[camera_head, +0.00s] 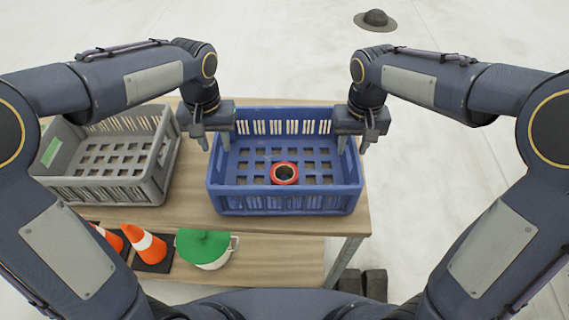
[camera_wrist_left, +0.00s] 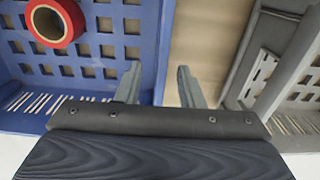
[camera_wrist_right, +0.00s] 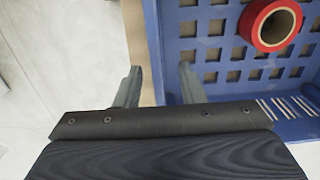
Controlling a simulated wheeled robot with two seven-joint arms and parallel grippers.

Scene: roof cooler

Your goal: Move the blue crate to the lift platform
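The blue crate (camera_head: 285,204) sits on the wooden table top in the middle of the head view. A red roll (camera_head: 285,173) lies inside it. My left gripper (camera_head: 215,143) is at the crate's left wall, with its open fingers on either side of that wall; the gap shows in the left wrist view (camera_wrist_left: 159,85). My right gripper (camera_head: 352,149) is at the right wall, its open fingers likewise on either side, as the right wrist view shows (camera_wrist_right: 157,86). Neither gripper visibly pinches the wall. I cannot make out a lift platform in these views.
A grey crate (camera_head: 165,181) stands left of the blue crate on the wooden table (camera_head: 190,212). Orange and white cones (camera_head: 149,246) and a green-lidded white pot (camera_head: 206,250) are on the lower shelf.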

